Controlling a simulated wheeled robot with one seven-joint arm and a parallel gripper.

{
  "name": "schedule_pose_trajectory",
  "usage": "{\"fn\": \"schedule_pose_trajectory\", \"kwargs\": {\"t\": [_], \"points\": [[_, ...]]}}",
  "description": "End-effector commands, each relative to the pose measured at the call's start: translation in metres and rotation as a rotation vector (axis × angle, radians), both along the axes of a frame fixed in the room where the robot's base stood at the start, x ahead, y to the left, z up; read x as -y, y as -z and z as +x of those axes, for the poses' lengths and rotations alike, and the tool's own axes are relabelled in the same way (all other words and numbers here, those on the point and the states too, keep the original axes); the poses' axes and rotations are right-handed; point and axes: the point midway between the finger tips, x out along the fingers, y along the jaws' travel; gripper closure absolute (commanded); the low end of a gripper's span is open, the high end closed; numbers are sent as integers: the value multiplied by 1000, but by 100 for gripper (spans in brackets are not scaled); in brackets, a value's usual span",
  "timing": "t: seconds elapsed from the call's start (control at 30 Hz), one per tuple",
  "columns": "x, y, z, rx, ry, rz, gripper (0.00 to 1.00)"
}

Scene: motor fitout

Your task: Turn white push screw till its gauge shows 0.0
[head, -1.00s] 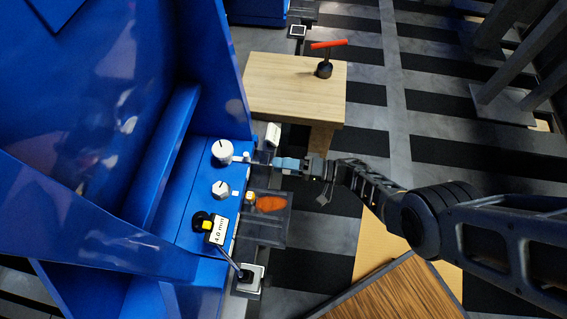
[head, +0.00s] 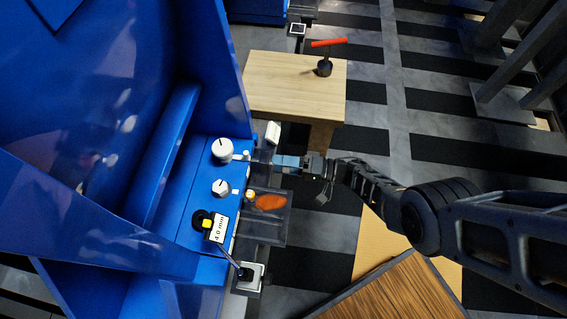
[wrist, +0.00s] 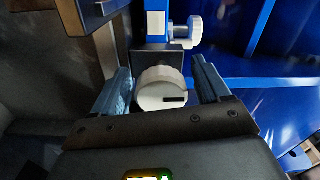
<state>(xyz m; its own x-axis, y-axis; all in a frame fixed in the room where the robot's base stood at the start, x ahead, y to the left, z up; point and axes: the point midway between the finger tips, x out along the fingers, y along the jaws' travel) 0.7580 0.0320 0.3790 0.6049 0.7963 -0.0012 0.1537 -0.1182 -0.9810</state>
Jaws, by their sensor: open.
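My gripper (head: 270,161) is beside the right edge of the blue machine in the head view. In the wrist view my gripper (wrist: 160,85) is open, with one finger on each side of a white round knob (wrist: 162,90) that has a black mark. Contact with it is not clear. In the head view two white knobs, an upper one (head: 222,149) and a lower one (head: 220,188), stand on the blue panel.
The blue machine (head: 170,205) fills the left side. A wooden table (head: 285,85) with a red-handled tool (head: 328,43) stands beyond my gripper. A shelf with an orange patch (head: 270,202) and a lever base (head: 250,275) stick out nearer. Another white knob (wrist: 190,30) shows in the wrist view.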

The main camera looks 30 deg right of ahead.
Motion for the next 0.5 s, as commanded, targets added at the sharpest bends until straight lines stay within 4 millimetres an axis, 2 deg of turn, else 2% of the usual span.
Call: {"fn": "schedule_pose_trajectory", "kwargs": {"t": [0.17,0.5], "points": [[5,-1,-2,1,1,0,24],[42,-1,-30,-1,5,-1,24]]}}
